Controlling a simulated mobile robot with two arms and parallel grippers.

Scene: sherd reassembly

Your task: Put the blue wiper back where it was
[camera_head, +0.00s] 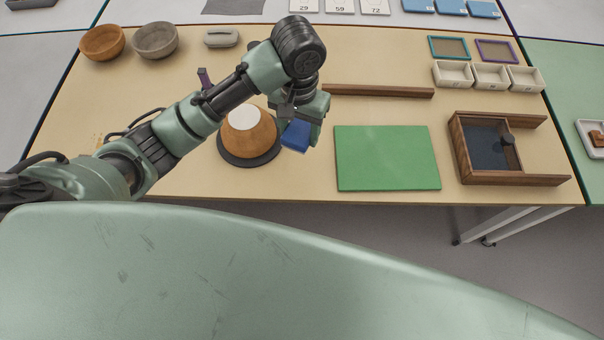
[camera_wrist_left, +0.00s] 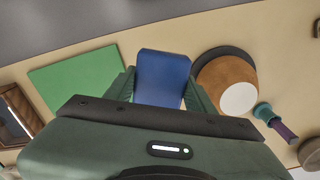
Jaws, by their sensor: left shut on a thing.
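The blue wiper (camera_head: 295,136) is held in my left gripper (camera_head: 303,122), above the table between the wooden pot and the green mat. In the left wrist view the blue wiper (camera_wrist_left: 162,80) sits between the two fingers of my left gripper (camera_wrist_left: 160,92), which are shut on it. Part of the wiper is hidden by the fingers and hand in the head view. My right gripper is not in view.
An orange-brown pot (camera_head: 248,135) with a white patch stands on a dark disc (camera_head: 250,161) just left of the wiper. A green mat (camera_head: 386,158) lies to the right. A wooden bar (camera_head: 378,91) lies behind, and a wooden box (camera_head: 463,152) stands further right.

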